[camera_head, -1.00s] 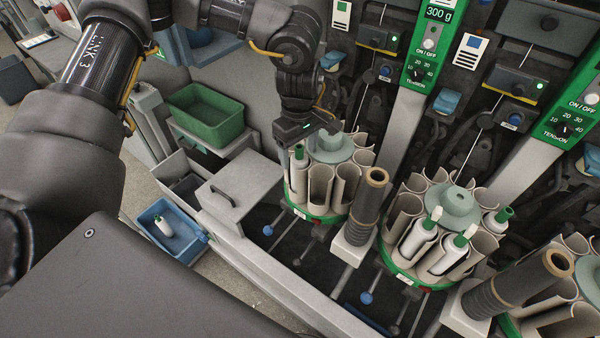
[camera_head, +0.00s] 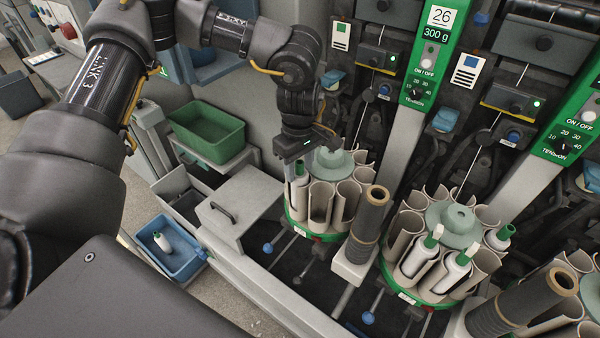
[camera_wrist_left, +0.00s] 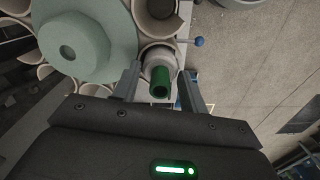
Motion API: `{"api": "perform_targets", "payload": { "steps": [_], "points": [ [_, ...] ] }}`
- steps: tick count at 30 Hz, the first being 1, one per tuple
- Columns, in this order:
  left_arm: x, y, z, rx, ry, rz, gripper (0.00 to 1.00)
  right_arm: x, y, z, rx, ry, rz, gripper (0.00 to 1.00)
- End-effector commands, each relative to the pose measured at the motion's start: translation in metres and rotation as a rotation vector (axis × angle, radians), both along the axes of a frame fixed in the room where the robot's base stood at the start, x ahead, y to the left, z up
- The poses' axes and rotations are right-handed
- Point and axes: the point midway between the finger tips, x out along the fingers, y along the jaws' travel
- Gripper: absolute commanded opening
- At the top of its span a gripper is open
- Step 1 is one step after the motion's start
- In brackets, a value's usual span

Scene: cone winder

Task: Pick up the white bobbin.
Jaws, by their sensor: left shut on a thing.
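The white bobbin (camera_wrist_left: 159,64) with a green tip stands in a pocket of the left round magazine (camera_head: 322,232). In the head view only part of the bobbin (camera_head: 301,183) shows under the left gripper. My left gripper (camera_head: 299,182) reaches down onto it from above. In the left wrist view, the fingers of my left gripper (camera_wrist_left: 161,84) are on either side of the bobbin, shut on it. The bobbin's lower end is hidden in the pocket. My right gripper is not in view.
The right magazine (camera_head: 420,296) holds several white bobbins (camera_head: 452,272) with green tips. A dark cone post (camera_head: 370,225) stands between the magazines. A blue bin (camera_head: 183,270) holds another bobbin (camera_head: 162,243). A green bin (camera_head: 207,133) stands behind a grey box (camera_head: 235,205).

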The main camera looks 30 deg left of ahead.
Motion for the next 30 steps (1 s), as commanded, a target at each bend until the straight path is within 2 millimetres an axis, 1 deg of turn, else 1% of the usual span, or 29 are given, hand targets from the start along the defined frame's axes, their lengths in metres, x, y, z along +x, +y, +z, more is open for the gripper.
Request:
{"api": "perform_targets", "payload": {
  "steps": [5, 21, 27, 30],
  "points": [
    [0.001, 0.000, 0.023, -0.002, -0.005, 0.000, 0.25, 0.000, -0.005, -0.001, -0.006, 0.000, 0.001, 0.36],
    [0.001, 0.000, 0.127, -0.001, -0.004, 0.001, 0.25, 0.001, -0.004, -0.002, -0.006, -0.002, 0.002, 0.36],
    [0.001, 0.000, 0.156, -0.001, -0.004, 0.000, 0.25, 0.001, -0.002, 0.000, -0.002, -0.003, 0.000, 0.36],
    [0.001, 0.000, 0.164, -0.001, -0.002, -0.001, 0.25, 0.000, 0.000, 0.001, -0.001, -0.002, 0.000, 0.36]
  ]
}}
